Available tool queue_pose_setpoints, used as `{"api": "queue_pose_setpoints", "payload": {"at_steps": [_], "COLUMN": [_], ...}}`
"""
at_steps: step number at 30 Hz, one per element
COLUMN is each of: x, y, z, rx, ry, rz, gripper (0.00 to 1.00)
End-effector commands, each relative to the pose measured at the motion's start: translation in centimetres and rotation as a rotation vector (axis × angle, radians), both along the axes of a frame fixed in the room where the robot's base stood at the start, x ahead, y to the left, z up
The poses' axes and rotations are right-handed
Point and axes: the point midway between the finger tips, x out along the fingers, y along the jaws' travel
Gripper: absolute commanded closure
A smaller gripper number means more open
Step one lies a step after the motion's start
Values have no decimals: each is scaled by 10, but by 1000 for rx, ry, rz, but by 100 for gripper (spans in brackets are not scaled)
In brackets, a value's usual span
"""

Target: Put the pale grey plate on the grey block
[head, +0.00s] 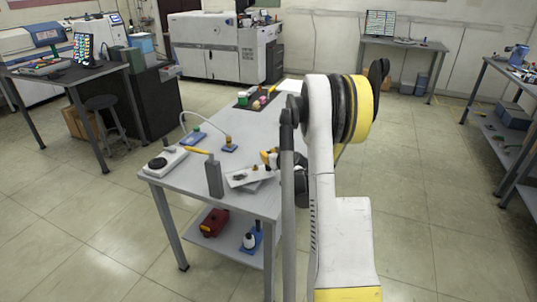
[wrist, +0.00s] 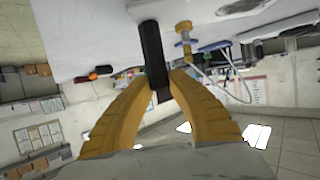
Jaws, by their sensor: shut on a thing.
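The pale grey plate (head: 255,175) shows in the head view near the table's right edge, tilted, with dark patches on its face. My gripper (head: 269,158), with yellow fingers, is at its right end, partly hidden by my arm.
A white device with a black disc (head: 158,163) sits at the table's front left. A brass knob on a blue base (head: 229,146) stands behind the block. Small coloured items (head: 257,103) lie at the far end.

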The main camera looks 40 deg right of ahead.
Motion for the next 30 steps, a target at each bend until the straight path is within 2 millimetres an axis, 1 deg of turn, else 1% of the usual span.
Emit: {"api": "queue_pose_setpoints", "payload": {"at_steps": [9,10,11,12,20,23,26,30], "x": [0,0,0,0,0,-4,-16,-43], "y": [0,0,0,0,0,2,6,16], "z": [-7,-7,-6,-6,-6,-4,1,13], "rx": [1,1,1,0,0,0,-2,0], "ry": [0,0,0,0,0,0,1,0], "rz": [0,0,0,0,0,0,-1,-2], "gripper": [100,73,64,58,58,58,58,58]}}
